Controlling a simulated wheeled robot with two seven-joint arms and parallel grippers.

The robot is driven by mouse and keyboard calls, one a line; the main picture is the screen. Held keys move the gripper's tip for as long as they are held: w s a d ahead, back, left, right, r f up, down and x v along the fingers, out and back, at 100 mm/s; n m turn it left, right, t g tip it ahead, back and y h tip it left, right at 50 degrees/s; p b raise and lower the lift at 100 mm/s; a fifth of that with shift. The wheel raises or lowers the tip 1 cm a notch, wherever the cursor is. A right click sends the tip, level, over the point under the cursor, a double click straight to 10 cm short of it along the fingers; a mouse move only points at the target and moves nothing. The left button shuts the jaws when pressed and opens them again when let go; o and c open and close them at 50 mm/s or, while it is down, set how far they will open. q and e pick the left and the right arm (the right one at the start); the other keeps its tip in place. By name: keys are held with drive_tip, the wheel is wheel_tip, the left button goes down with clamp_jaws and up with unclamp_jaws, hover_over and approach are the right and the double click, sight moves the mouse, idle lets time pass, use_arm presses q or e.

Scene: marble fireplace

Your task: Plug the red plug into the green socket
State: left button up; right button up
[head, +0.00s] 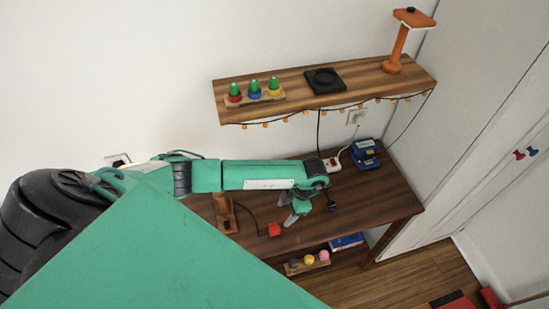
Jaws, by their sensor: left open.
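The red plug (274,229) lies on the wooden table near its front edge, with a dark cord running back to a brown wooden stand (225,213). My left gripper (295,217) is open, pointing down just right of the red plug and apart from it. I see no green socket; my arm covers part of the table. A white power strip with a red part (332,163) lies at the back of the table, behind my left wrist. My right gripper is not in view.
A blue device (365,154) stands at the table's back right. A small dark item (331,206) is right of my gripper. A shelf (300,89) with string lights hangs above. The table's right part (380,195) is clear.

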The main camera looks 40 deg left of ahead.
use_arm(q)
drive_tip(key=b, duration=0.3)
hover_over(274, 227)
drive_tip(key=d, duration=0.1)
drive_tip(key=f, duration=0.6)
drive_tip(key=shift+w+d+f, duration=0.1)
drive_tip(key=shift+w+f, duration=0.1)
drive_tip(key=shift+w, duration=0.2)
drive_tip(key=x, duration=0.1)
drive_tip(key=b+x, duration=0.1)
drive_tip(key=x, duration=0.1)
drive_tip(key=b+x, duration=0.1)
drive_tip(key=shift+w+d+f, duration=0.15)
drive_tip(key=shift+w+f, duration=0.2)
drive_tip(key=shift+f, duration=0.05)
drive_tip(key=shift+s+f+b, duration=0.1)
drive_tip(key=shift+f+b, duration=0.2)
drive_tip(key=shift+f, duration=0.05)
drive_tip(key=c, duration=1)
drive_tip(key=shift+r, duration=0.1)
